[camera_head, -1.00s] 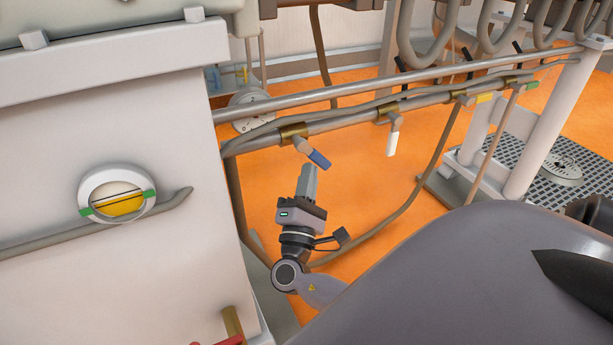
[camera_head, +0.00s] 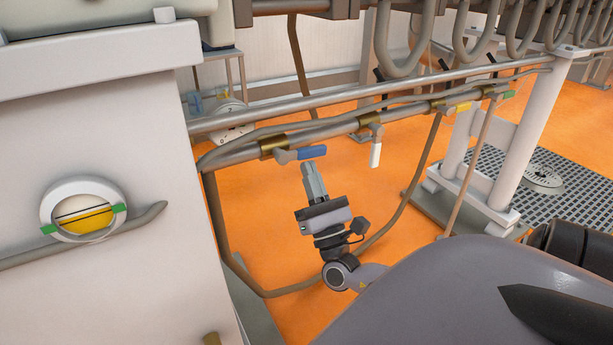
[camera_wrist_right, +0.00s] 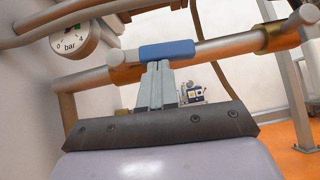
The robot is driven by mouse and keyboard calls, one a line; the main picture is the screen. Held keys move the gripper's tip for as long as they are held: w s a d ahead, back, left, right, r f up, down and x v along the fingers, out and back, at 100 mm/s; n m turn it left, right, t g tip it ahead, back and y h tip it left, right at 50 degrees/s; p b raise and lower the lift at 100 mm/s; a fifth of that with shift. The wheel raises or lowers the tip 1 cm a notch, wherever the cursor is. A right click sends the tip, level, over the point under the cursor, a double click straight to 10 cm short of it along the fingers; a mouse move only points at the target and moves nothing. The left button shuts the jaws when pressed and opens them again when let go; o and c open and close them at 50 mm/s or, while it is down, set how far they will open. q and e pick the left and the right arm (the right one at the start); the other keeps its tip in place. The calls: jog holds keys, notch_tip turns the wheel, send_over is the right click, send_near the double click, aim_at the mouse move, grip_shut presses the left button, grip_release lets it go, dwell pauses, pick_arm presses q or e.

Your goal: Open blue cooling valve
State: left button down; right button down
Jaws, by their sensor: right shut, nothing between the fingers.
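The blue valve handle (camera_head: 312,152) sits on a brass fitting (camera_head: 273,147) on the lower pipe, at the pipe's left part. The handle points right, roughly along the pipe. In the right wrist view the blue handle (camera_wrist_right: 167,50) lies across the top of my fingers, close to the pipe's line. My right gripper (camera_head: 307,167) is shut and empty, with its fingertips just below the handle. In the right wrist view my right gripper (camera_wrist_right: 159,66) appears at or touching the handle's underside; exact contact cannot be told. My left gripper is not in view.
A white-handled valve (camera_head: 376,153), a yellow one (camera_head: 461,107) and a green one (camera_head: 508,94) follow along the pipe to the right. A white cabinet (camera_head: 100,120) stands left. A pressure gauge (camera_wrist_right: 73,38) hangs beside the pipe. Orange floor is open below.

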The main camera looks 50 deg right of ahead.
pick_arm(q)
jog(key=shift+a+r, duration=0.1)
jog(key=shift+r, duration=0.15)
pick_arm(e)
jog(key=shift+d+r+n+t+y, duration=0.1)
jog(key=shift+r+n+t+y, duration=0.1)
jog(key=shift+n+y, duration=0.4)
jog(key=shift+d+r+n+t+y, duration=0.1)
jog(key=shift+n+t+y, duration=0.1)
jog(key=shift+n+y, duration=0.35)
jog(key=shift+y, duration=0.25)
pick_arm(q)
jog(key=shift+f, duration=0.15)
pick_arm(e)
jog(key=shift+n, duration=0.25)
